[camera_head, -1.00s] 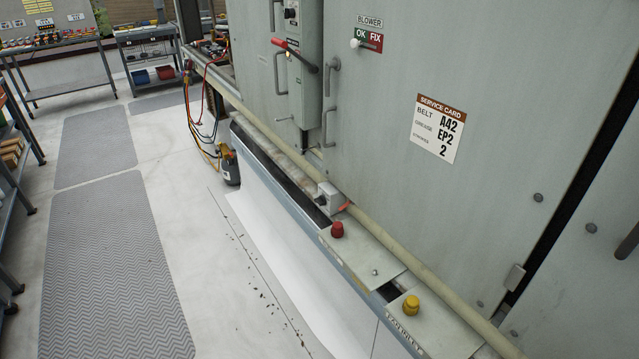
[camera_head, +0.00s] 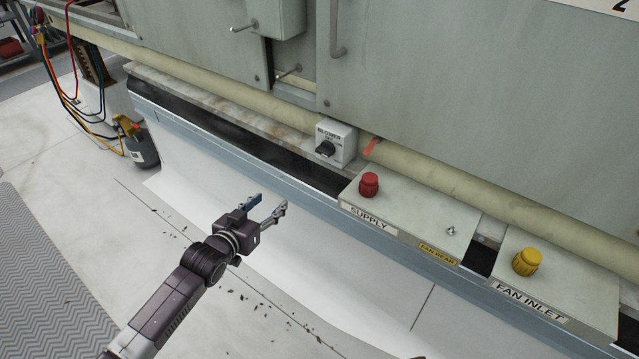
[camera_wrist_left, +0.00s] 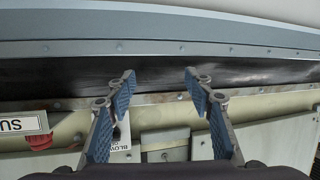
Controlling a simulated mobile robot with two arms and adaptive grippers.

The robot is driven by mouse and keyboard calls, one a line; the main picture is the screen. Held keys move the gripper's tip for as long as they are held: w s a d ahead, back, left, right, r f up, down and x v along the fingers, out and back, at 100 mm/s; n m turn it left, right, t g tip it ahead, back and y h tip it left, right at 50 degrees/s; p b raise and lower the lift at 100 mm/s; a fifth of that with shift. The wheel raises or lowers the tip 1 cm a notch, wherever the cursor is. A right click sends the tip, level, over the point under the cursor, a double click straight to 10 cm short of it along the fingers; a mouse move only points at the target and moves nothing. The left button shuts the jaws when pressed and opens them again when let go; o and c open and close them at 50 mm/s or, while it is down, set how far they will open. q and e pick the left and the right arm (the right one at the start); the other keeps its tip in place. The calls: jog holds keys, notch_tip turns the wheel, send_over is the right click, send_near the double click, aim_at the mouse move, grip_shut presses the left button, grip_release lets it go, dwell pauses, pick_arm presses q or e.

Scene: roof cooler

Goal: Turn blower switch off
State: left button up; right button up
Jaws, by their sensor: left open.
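The blower switch (camera_head: 340,144) is a small pale box labelled BLOWER with a black rotary knob (camera_head: 325,148), mounted low beside the beige pipe. My left gripper (camera_head: 268,202) is open and empty, left of and nearer than the switch, over the white sheet and apart from the switch. In the left wrist view my gripper's blue-padded fingers (camera_wrist_left: 160,76) are spread. The switch (camera_wrist_left: 122,153) shows there upside down, partly hidden behind a finger. The knob's setting is too small to read. My right gripper is not in view.
A red knob (camera_head: 369,184) on the SUPPLY panel and a yellow knob (camera_head: 527,261) on the FAN INLET panel stand right of the switch. A beige pipe (camera_head: 410,165) runs along the cabinet. A gas bottle and coloured hoses (camera_head: 140,145) stand at left.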

pick_arm(q)
jog(key=w+d+r+m+t+h+b, duration=0.1)
jog(key=d+r+m+h+b, duration=0.1)
jog(key=d+r+h+b, duration=0.25)
jog(key=m+b, duration=0.1)
jog(key=b, duration=0.2)
send_near(321, 154)
jog(key=x, duration=0.2)
jog(key=shift+h, duration=0.35)
jog(key=b+x, duration=0.1)
jog(key=x, duration=0.5)
jog(key=shift+w+d+f+b, duration=0.1)
jog(key=shift+w+f+b, duration=0.05)
jog(key=shift+w+b, duration=0.15)
jog(key=shift+w+d, duration=0.25)
jog(key=shift+w, duration=0.1)
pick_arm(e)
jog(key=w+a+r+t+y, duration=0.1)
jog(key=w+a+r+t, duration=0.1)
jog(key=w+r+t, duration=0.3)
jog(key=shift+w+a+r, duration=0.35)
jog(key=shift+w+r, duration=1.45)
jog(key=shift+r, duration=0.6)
pick_arm(q)
jog(key=shift+c, duration=0.7)
jog(key=c, duration=1)
